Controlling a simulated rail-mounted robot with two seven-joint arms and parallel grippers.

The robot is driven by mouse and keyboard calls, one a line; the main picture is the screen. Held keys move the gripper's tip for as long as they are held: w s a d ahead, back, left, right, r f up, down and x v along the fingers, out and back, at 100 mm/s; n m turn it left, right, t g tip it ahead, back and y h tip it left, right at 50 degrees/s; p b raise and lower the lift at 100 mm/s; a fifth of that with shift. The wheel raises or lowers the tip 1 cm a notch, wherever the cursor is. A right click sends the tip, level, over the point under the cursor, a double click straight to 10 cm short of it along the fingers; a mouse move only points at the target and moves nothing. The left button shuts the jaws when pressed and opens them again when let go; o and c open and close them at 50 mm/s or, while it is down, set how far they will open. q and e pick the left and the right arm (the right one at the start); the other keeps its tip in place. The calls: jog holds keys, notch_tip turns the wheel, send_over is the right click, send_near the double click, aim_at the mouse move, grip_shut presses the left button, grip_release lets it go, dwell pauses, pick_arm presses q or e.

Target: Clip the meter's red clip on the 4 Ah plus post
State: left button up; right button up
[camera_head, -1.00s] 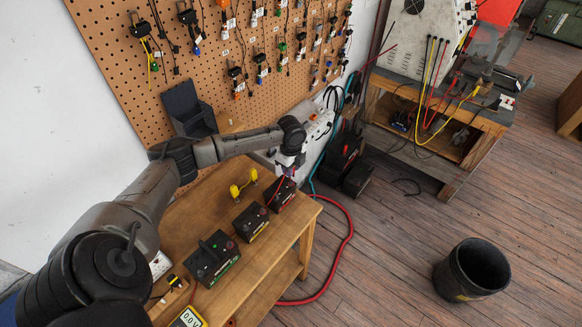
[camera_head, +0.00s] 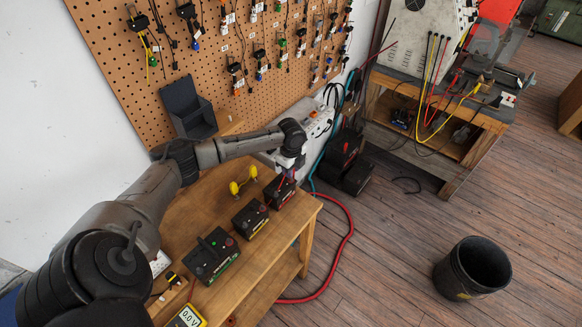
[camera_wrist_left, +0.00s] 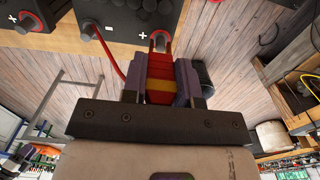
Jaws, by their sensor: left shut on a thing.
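My left gripper (camera_wrist_left: 160,85) is shut on the meter's red clip (camera_wrist_left: 160,68), which has a yellow band. In the head view my left gripper (camera_head: 287,175) is over the far battery (camera_head: 279,191), which has a red stripe. A yellow-striped battery (camera_head: 250,220) and a larger green-striped battery (camera_head: 212,258) stand nearer. The wrist view shows a red plus-marked post (camera_wrist_left: 22,24). I cannot read the capacity labels or tell whether the clip touches a post. The yellow meter (camera_head: 187,317) reads 0.0 V.
A yellow dumbbell-shaped object (camera_head: 242,181) lies on the wooden bench (camera_head: 262,268) behind the batteries. A pegboard (camera_head: 190,80) with hanging leads rises behind. A black bucket (camera_head: 474,270) stands on the floor at right, and a red hose (camera_head: 349,238) loops beside the bench.

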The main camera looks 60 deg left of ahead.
pick_arm(q)
jog(key=shift+f, duration=0.2)
jog(key=o, duration=0.8)
jog(key=shift+r, duration=0.1)
notch_tip(320, 180, up, 9)
jog(key=p, duration=0.9)
jog(key=shift+f, duration=0.3)
